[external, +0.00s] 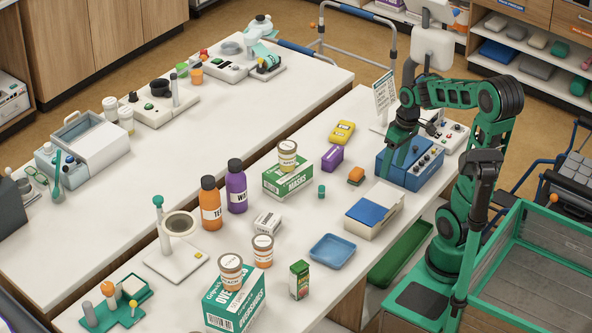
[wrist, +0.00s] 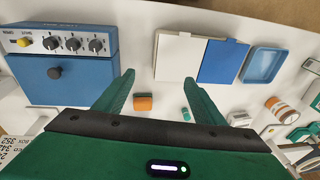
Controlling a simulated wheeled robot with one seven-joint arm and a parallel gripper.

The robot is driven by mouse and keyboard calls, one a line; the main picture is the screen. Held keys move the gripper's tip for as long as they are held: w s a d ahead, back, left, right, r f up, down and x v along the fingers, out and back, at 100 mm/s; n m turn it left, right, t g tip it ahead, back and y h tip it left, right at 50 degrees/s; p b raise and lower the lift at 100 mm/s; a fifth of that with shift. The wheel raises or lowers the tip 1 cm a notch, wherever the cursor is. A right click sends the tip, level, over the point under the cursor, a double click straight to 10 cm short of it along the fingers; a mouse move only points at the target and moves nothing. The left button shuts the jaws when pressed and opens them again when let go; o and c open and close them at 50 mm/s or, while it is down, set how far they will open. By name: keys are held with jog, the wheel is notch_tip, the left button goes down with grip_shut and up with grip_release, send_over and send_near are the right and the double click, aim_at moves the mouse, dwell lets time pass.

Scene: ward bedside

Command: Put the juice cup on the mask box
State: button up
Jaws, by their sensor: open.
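The mask box (external: 287,182) is a green and white carton in the middle of the near table. A white cup with a brown-orange band (external: 288,155) stands upright on it. A similar cup (external: 263,249) stands on the table nearer the camera; it also shows at the right in the wrist view (wrist: 282,110). A third similar cup (external: 230,272) stands on the overshoes box (external: 236,306). The labels are too small for me to tell which is juice. My gripper (wrist: 158,78) is open and empty, beside the blue device box (external: 408,165), far from the cups.
An orange block (wrist: 143,103) and a small green cap (wrist: 185,112) lie near my fingers. A white and blue box (external: 374,209), a blue tray (external: 332,251) and a green carton (external: 299,280) stand along the table. Orange (external: 211,203) and purple bottles (external: 237,186) stand left of the mask box.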

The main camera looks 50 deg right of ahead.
jog(key=s+d+m+g+h, duration=0.1)
jog(key=s+m, duration=0.5)
jog(key=s, duration=0.7)
jog(key=shift+s+d+g, duration=0.3)
jog(key=shift+s+g, duration=0.05)
jog(key=shift+g, duration=0.05)
